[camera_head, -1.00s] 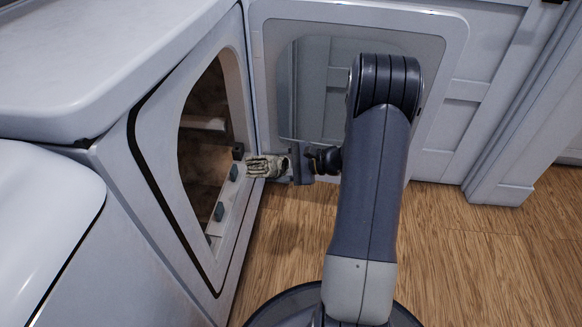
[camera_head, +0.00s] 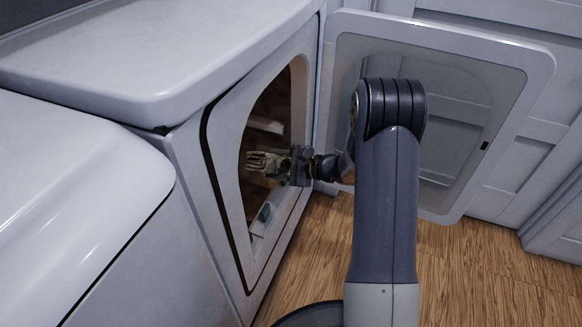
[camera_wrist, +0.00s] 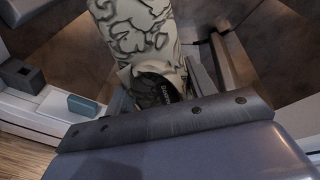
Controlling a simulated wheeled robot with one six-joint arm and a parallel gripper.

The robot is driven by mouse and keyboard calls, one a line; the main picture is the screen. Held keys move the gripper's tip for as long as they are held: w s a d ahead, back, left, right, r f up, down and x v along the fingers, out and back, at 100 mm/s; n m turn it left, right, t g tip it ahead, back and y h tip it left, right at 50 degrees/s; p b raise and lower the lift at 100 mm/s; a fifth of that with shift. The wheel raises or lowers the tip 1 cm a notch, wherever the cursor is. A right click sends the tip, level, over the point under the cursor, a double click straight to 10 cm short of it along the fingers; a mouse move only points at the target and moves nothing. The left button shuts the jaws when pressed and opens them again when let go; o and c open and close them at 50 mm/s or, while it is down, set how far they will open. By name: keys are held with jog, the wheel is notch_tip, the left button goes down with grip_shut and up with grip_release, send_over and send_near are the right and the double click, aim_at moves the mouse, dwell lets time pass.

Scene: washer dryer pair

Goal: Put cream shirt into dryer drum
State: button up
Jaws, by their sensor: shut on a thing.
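The cream shirt (camera_head: 262,161) is a small folded bundle with dark wavy lines, held in my gripper (camera_head: 283,163) at the dryer's opening. My gripper is shut on it. In the wrist view the shirt (camera_wrist: 140,35) extends from between the fingers toward the brown drum interior (camera_wrist: 275,50). The dryer drum (camera_head: 270,108) is dark brown inside, behind the dryer's rounded front opening (camera_head: 228,150). The shirt's far end appears within the opening; its depth inside is hard to tell.
The dryer door (camera_head: 440,205) stands wide open on the right, behind my arm. Blue-grey blocks sit on the lower rim of the opening, one near the left in the wrist view (camera_wrist: 83,105). Another white machine (camera_head: 70,200) stands at left. Wood floor (camera_head: 320,250) is clear in front.

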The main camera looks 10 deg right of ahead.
jog(key=b+x, duration=0.4)
jog(key=x, duration=1)
jog(key=shift+a+f, duration=0.25)
jog(key=shift+f, duration=0.15)
jog(key=shift+w, duration=0.1)
jog(key=o, duration=1.2)
jog(key=p+v, duration=0.3)
jog(key=v, duration=0.7)
jog(key=shift+d, duration=0.35)
